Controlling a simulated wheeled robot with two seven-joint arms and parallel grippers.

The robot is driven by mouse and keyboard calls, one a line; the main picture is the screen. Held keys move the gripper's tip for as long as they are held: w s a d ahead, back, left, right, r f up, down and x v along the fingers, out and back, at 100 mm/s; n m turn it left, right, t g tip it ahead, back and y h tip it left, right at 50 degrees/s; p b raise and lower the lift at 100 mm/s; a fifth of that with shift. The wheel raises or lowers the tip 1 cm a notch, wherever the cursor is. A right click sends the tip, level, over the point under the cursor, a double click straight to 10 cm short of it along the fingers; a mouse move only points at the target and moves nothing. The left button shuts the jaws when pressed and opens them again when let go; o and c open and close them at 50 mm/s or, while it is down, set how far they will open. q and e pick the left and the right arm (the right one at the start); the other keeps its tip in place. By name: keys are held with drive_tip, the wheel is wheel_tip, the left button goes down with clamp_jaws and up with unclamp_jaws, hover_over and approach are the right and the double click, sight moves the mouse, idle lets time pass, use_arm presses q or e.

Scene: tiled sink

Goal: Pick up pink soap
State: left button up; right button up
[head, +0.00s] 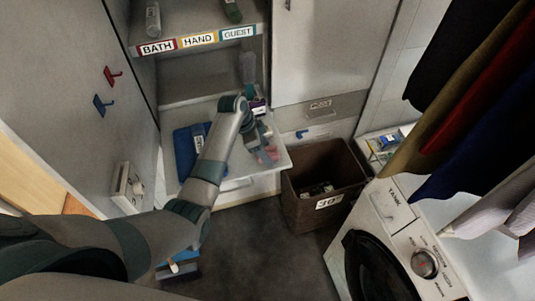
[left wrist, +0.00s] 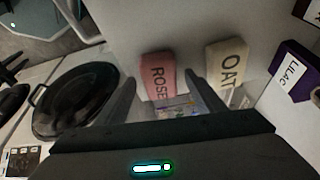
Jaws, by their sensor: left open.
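The pink soap (left wrist: 158,76) is a block marked ROSE in the left wrist view, standing between the fingertips' lines of sight, nearer the left finger. It also shows as a small pink patch (head: 268,154) beneath the gripper in the head view. A cream block marked OAT (left wrist: 226,68) is to its right, and a purple block marked LILAC (left wrist: 290,72) is farther right. My left gripper (head: 263,152) is open and empty, over the pale ledge (head: 284,157). I cannot tell if either finger touches the soap. My right gripper is not in view.
A brown bin (head: 325,207) stands to the right, beside the washing machine (head: 403,240). Hanging clothes (head: 470,110) fill the upper right. Shelves marked BATH, HAND and GUEST (head: 198,40) are above.

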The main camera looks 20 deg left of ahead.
sight(271, 150)
use_arm(q)
drive_tip(key=c, duration=1.2)
drive_tip(key=shift+c, duration=0.3)
drive_tip(key=shift+r, duration=0.2)
drive_tip(key=shift+r+b, duration=0.55)
wheel_tip(271, 150, up, 2)
drive_tip(key=shift+r+b, duration=0.2)
drive_tip(key=shift+b, duration=0.55)
drive_tip(key=s+d+r+b, duration=0.1)
drive_tip(key=d+r+b, duration=0.1)
drive_tip(key=d, duration=0.3)
drive_tip(key=s+d+r+b, duration=0.1)
drive_tip(key=d+r+b, duration=0.1)
drive_tip(key=d+r, duration=0.3)
drive_tip(key=shift+d, duration=0.75)
